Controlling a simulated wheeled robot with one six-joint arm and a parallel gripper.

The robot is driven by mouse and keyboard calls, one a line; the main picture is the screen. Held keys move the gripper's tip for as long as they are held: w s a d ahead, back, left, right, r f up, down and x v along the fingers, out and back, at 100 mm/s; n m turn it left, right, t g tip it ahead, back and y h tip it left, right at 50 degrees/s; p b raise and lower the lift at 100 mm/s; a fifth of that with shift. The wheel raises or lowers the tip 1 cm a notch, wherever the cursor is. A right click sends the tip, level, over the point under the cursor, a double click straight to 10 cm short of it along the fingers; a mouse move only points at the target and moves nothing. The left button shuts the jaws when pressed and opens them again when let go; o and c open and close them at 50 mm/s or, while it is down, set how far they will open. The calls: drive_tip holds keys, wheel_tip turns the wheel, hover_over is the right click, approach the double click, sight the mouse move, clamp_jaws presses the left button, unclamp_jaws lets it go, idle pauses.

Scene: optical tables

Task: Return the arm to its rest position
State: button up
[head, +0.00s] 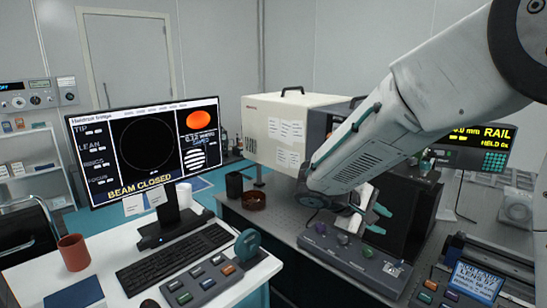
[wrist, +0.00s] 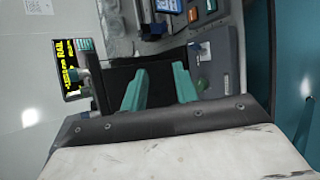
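My white arm reaches in from the upper right of the head view. My gripper (head: 377,218), with teal fingers, hangs over the optical table (head: 281,229), in front of a black box (head: 402,212) and above a grey control box with knobs (head: 352,258). In the wrist view my gripper (wrist: 160,88) shows its two teal fingers apart, with nothing between them. Behind them are the dark box face and part of a grey panel (wrist: 214,60). Whether the fingertips touch anything is hard to tell.
A monitor (head: 148,150) reading "BEAM CLOSED", a keyboard (head: 175,258) and a brown mug (head: 73,252) stand on the white desk at left. A beige instrument (head: 285,130) and a yellow-lettered RAIL display (head: 480,134) stand at the back. A lens-labelled panel (head: 476,281) is at lower right.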

drive_tip(key=s+r+m+y, duration=0.1)
drive_tip(key=s+m+y, duration=0.1)
drive_tip(key=s, duration=0.7)
drive_tip(key=s+r+m+y, duration=0.2)
drive_tip(key=s+y, duration=0.3)
drive_tip(key=s, duration=0.5)
drive_tip(key=s+d+r+m+g+y, duration=0.1)
drive_tip(key=s+y, duration=0.3)
drive_tip(key=s, duration=0.6)
drive_tip(key=shift+s+r+m, duration=0.25)
drive_tip(key=shift+r+m, duration=0.45)
drive_tip(key=shift+m, duration=0.2)
